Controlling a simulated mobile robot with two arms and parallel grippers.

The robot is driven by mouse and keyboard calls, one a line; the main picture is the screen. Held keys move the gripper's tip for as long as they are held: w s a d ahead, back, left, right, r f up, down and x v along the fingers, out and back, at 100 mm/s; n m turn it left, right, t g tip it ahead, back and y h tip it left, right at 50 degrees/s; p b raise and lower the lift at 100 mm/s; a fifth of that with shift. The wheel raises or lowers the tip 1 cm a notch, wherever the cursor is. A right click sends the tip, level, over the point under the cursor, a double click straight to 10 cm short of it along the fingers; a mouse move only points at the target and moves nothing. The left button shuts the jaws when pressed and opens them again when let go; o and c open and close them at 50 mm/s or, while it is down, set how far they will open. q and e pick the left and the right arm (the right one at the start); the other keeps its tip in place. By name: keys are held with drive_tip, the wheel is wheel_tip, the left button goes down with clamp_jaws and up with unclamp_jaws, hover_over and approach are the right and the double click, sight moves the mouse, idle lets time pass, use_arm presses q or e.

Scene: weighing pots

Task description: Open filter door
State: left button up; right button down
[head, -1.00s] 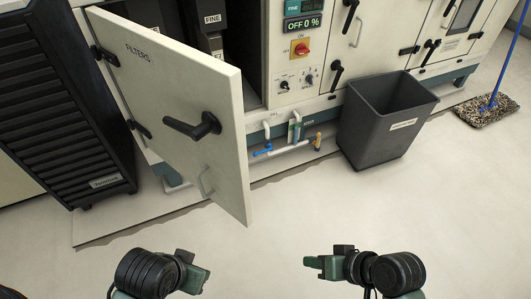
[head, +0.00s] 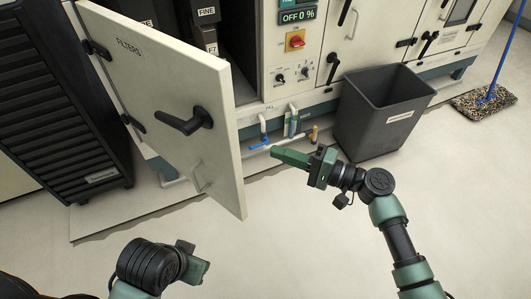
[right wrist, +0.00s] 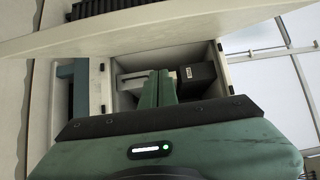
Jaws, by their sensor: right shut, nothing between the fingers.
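The filter door (head: 165,75), a cream panel marked FILTERS, stands ajar, swung out from the cabinet with its hinges on the left. It has a black lever handle (head: 186,123) and a pale pull handle (head: 199,178) low down. My right gripper (head: 275,152) is shut and empty, just right of the door's free edge and apart from it in the head view. In the right wrist view its fingers (right wrist: 158,90) are together, below the door's edge (right wrist: 150,30). My left gripper (head: 200,268) is low in front of the door; its fingers are not clear.
Filters marked FINE (head: 206,14) show inside the open compartment. A grey bin (head: 375,120) stands right of my right gripper. Pipes with a blue valve (head: 258,144) run low along the cabinet. A black louvred unit (head: 60,110) stands left. The front floor is clear.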

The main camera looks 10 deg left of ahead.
sight(239, 154)
drive_tip(key=a, duration=0.3)
drive_tip(key=s+a, duration=0.1)
drive_tip(key=a, duration=0.6)
drive_tip(key=shift+s+a, duration=0.15)
drive_tip(key=shift+a, duration=0.05)
drive_tip(key=shift+s, duration=0.1)
